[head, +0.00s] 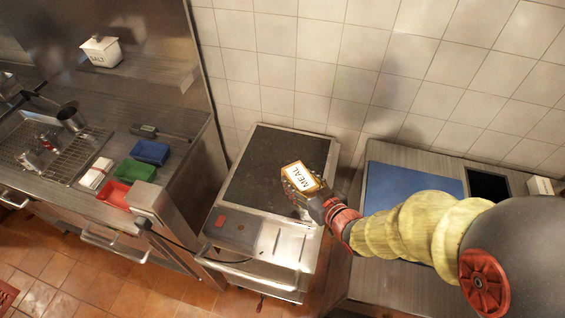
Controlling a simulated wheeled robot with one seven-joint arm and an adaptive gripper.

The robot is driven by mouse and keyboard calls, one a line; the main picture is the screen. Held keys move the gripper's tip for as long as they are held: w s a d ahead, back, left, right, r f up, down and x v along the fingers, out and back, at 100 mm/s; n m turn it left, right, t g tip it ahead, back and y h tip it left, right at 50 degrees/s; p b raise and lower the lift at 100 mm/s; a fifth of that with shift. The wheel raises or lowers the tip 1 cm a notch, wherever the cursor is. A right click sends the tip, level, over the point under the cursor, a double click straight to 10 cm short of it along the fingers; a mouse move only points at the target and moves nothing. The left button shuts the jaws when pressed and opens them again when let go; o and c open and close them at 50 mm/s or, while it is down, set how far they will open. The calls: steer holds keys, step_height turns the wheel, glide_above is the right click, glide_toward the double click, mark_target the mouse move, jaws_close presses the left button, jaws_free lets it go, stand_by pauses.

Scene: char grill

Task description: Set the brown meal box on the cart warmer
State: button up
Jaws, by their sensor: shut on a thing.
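The brown meal box (301,178) shows its white top with the word MEAL and a brown edge. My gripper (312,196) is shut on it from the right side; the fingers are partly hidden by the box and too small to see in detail. The box appears over the right part of the cart warmer (253,167), a steel cart with a dark flat top and a front panel with a red switch. I cannot tell whether the box touches the dark top or is held above it.
Left of the cart is a steel counter with red (114,194), green (135,172) and blue (151,152) trays. A salt box (100,51) sits on the shelf. Right is a counter with a blue board (412,186). The tiled wall is behind. The warmer's left top is clear.

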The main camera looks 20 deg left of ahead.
steer(key=s+a+x, duration=0.1)
steer(key=x, duration=0.7)
steer(key=b, duration=0.2)
glide_above(275, 185)
step_height(275, 185, down, 6)
steer(key=shift+w+d, duration=0.1)
steer(key=shift+w+a+f, duration=0.1)
steer(key=shift+f, duration=0.8)
steer(key=shift+w+a+f, duration=0.1)
steer(key=shift+f, duration=0.75)
steer(key=shift+f, duration=0.1)
steer(key=o, duration=0.9)
steer(key=shift+s+f, duration=0.1)
steer(key=shift+f, duration=0.05)
steer(key=o, duration=0.5)
steer(key=shift+s+d+r, duration=0.1)
steer(key=shift+d+r, duration=0.05)
steer(key=shift+r, duration=0.15)
steer(key=p+v, duration=0.1)
steer(key=v, duration=1)
steer(key=shift+d, duration=0.25)
